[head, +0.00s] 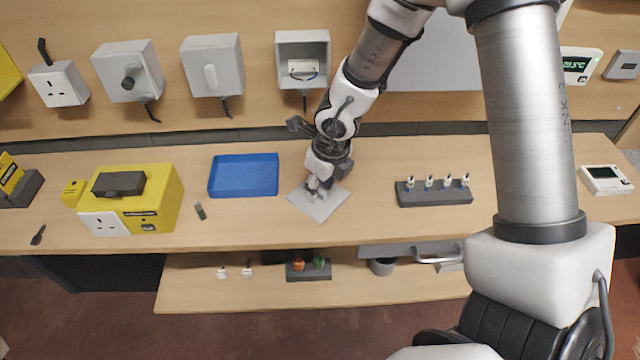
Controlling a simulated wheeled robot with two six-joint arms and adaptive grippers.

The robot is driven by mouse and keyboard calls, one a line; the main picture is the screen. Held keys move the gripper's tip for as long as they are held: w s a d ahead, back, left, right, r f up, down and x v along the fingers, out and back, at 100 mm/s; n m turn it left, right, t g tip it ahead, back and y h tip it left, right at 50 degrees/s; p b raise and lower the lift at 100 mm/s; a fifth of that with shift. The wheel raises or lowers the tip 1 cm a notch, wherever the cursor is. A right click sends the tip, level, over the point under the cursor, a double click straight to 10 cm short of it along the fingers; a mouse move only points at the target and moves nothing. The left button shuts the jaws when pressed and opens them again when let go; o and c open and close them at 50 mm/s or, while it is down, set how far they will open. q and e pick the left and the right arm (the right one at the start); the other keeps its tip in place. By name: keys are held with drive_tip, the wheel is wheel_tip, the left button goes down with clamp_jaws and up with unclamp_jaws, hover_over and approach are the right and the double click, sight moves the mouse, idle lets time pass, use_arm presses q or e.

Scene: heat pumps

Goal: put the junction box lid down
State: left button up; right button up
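The junction box lid (318,208) is a flat light-grey square plate. It is at the middle of the bench, turned like a diamond, lying on the wood or very close above it. My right gripper (319,188) points down at the middle of the lid, with its fingertips at the lid's upper face. The fingers hide the part between them, so I cannot tell whether they are closed on it. The open grey junction box (302,44) is on the wall above, with a white terminal block and wires showing inside. My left gripper is not in view.
A yellow tester (160,200) stands farther left. A dark rack (434,193) with several small pieces is to the right. Bare bench separates lid and rack.

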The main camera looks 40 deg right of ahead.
sight(328, 201)
drive_tip(key=shift+r, duration=0.15)
wheel_tip(328, 201, up, 12)
drive_tip(key=s+p, duration=0.2)
drive_tip(key=p, duration=0.3)
drive_tip(key=shift+s+d, duration=0.15)
drive_tip(key=shift+d, duration=0.05)
